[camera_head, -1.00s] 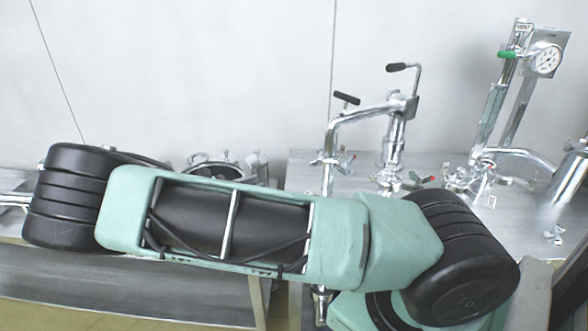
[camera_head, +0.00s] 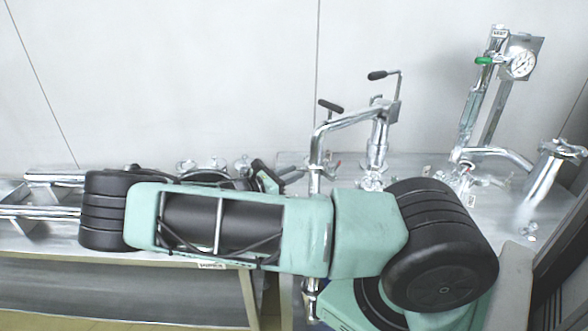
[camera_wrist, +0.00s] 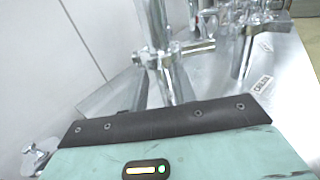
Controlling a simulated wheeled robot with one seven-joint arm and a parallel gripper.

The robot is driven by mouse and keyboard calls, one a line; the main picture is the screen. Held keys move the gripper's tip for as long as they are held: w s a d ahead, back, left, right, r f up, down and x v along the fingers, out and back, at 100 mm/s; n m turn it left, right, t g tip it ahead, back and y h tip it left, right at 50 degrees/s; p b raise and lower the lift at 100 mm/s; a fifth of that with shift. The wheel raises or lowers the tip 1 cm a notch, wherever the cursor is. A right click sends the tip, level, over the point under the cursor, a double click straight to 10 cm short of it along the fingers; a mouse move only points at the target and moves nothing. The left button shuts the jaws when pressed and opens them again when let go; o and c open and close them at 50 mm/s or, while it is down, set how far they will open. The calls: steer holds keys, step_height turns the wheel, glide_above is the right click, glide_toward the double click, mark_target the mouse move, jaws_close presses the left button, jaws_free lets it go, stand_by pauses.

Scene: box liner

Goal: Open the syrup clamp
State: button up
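A steel clamp (camera_wrist: 160,55) sits around an upright pipe in the wrist view, with a short handle (camera_wrist: 197,47) sticking out to the right. I cannot read a label naming it as the syrup clamp. In the head view, a clamp joint (camera_head: 316,168) on the bent pipe shows just above my arm. Part of my gripper (camera_head: 268,176) shows as a dark shape left of that pipe, apart from it in the picture. The wrist view shows my gripper's green housing and black edge below the pipe. Its fingertips cannot be made out, so its opening is unclear.
Two black-handled levers (camera_head: 378,75) stand above the bent pipe. A gauge (camera_head: 522,64) with a green-handled valve is at the right. More steel pipes and fittings (camera_head: 375,155) crowd the bench (camera_head: 520,225). A pale wall (camera_head: 200,80) stands close behind.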

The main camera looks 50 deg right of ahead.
steer(key=shift+s+d, duration=0.15)
steer(key=shift+d, duration=0.35)
jaws_close()
